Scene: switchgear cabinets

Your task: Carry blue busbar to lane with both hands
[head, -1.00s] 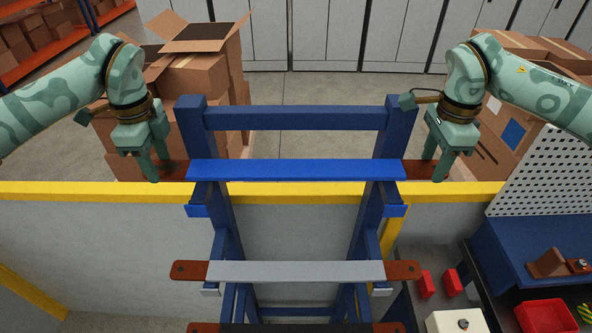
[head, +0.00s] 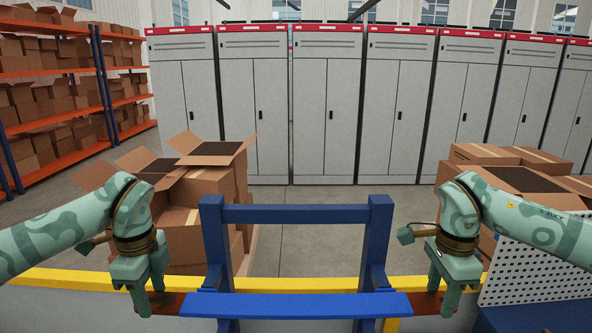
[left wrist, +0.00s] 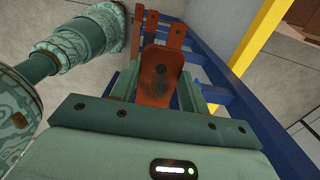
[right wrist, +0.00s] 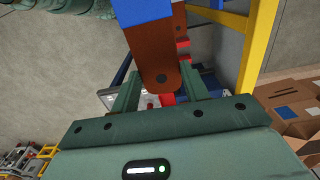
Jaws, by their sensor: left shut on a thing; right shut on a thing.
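The blue busbar (head: 296,306) is a long flat bar with copper-brown ends, held level across the front of the blue rack (head: 212,240). My left gripper (head: 155,303) is shut on its left copper end, which also shows between the fingers in the left wrist view (left wrist: 158,78). My right gripper (head: 440,304) is shut on its right copper end; that end (right wrist: 153,62) and part of the blue middle (right wrist: 142,10) show in the right wrist view. The bar appears apart from the rack. I cannot make out a lane in these views.
A perforated panel (head: 530,275) is close to my right arm. Grey cabinets (head: 325,120) line the back, with open floor before them.

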